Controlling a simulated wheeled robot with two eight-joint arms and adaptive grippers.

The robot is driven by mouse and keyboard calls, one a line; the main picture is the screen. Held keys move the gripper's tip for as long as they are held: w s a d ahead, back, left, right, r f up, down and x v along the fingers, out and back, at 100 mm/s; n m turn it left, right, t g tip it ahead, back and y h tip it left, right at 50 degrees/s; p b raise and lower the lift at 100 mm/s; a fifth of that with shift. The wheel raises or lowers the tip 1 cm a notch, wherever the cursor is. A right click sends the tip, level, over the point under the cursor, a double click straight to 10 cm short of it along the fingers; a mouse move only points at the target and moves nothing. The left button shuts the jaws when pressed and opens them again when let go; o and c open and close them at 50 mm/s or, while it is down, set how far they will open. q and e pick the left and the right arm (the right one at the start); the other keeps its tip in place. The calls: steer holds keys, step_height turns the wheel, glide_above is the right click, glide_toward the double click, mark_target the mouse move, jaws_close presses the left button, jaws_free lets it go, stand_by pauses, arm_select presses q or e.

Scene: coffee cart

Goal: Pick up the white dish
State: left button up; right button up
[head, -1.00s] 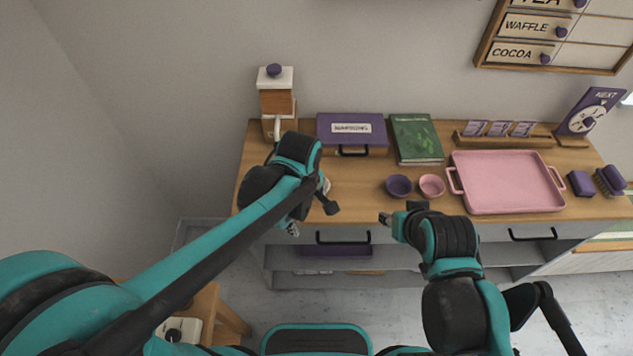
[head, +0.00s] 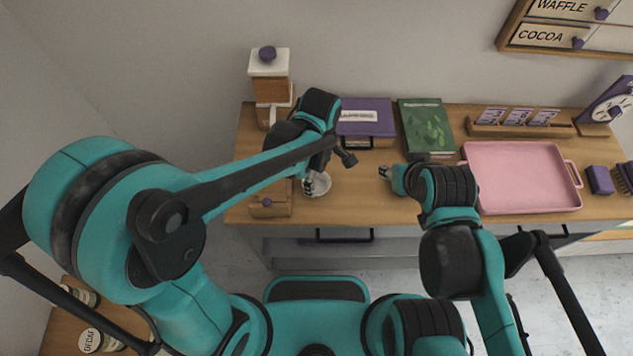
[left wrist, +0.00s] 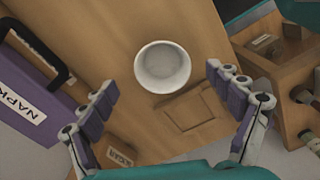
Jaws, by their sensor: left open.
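The white dish (head: 321,183) is a small round cup-like bowl on the wooden counter, partly hidden by my left gripper (head: 309,186) in the head view. In the left wrist view the dish (left wrist: 163,67) stands upright, empty and fully visible. My left gripper (left wrist: 163,82) is open, its purple-padded fingers on either side of the dish in the picture, with no visible contact. My right gripper (head: 385,172) hangs over the counter to the right of the dish; only its tip shows and its jaws are unclear.
A purple case with a handle (head: 366,122) and a green book (head: 426,127) lie behind. A pink tray (head: 522,176) is at the right. A small wooden box (head: 270,204) stands left of the dish, and a white-and-wood dispenser (head: 270,85) stands at the back left.

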mark_target(316, 187)
arm_select(q)
steer(key=f, duration=0.1)
steer(key=f+b, duration=0.1)
steer(key=f, duration=0.1)
steer(key=f+b, duration=0.1)
steer(key=f, duration=0.1)
steer(key=shift+a+f, duration=0.15)
steer(key=shift+a, duration=0.15)
arm_select(e)
step_height(316, 187, down, 2)
steer(key=shift+f, duration=0.2)
arm_select(q)
steer(key=c, duration=1.2)
steer(key=shift+c, duration=0.2)
